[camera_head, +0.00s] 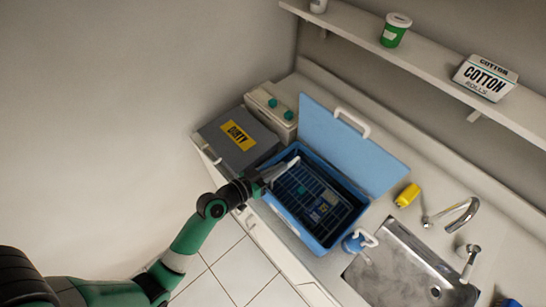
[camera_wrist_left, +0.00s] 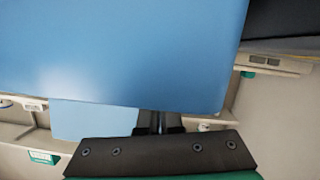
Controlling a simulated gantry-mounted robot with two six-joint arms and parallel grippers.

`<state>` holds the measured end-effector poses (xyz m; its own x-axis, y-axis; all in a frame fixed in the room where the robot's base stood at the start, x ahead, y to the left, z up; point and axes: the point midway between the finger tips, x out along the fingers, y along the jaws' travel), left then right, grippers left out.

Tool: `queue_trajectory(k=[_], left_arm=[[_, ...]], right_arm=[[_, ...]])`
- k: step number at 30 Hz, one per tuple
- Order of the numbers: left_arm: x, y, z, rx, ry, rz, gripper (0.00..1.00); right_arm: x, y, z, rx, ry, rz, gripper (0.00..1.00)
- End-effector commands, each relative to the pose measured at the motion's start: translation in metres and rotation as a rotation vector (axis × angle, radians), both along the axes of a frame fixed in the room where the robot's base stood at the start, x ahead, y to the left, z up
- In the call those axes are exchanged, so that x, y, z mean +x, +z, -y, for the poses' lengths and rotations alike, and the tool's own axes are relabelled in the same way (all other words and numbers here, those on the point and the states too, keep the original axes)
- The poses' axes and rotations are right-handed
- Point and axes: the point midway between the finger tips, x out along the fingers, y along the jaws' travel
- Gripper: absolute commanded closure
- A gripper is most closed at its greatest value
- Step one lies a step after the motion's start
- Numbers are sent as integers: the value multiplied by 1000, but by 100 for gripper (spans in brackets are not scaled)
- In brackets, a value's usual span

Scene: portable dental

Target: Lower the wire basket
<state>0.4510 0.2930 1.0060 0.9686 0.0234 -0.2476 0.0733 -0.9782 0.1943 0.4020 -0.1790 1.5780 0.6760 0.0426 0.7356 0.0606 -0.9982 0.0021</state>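The dark wire basket (camera_head: 325,192) sits inside the blue tub (camera_head: 317,243), with a small teal item and blue-and-yellow items in it. I cannot tell whether it rests on the tub's floor. My left gripper (camera_head: 270,177) is at the tub's left end, by a pale bar (camera_head: 286,164) that looks like a basket handle. Its fingers also show in the left wrist view (camera_wrist_left: 157,122), small and dark, partly behind a large blue surface (camera_wrist_left: 130,50). Whether they grip the bar is not clear. My right gripper is in neither view.
The tub's blue lid (camera_head: 350,145) stands open behind it. A grey box marked DIRTY (camera_head: 238,134) is at left. A metal sink (camera_head: 400,270), faucet (camera_head: 460,212) and yellow bottle (camera_head: 407,195) are at right. A shelf (camera_head: 430,60) runs above.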

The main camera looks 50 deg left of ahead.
Motion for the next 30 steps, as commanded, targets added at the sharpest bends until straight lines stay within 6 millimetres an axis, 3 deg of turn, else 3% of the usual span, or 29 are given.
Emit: queue_trajectory(k=[2,7,9,18,22,30], left_arm=[[0,7,1,-1,-4,-8,100],[4,49,0,1,-12,0,100],[-16,43,-1,-1,-8,-1,100],[-81,59,0,-1,-8,1,100],[-92,63,1,1,-10,3,100],[-93,64,1,0,-12,4,100]], right_arm=[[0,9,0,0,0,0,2],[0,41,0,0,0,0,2],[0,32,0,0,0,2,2],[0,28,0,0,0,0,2],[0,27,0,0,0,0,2],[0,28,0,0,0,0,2]])
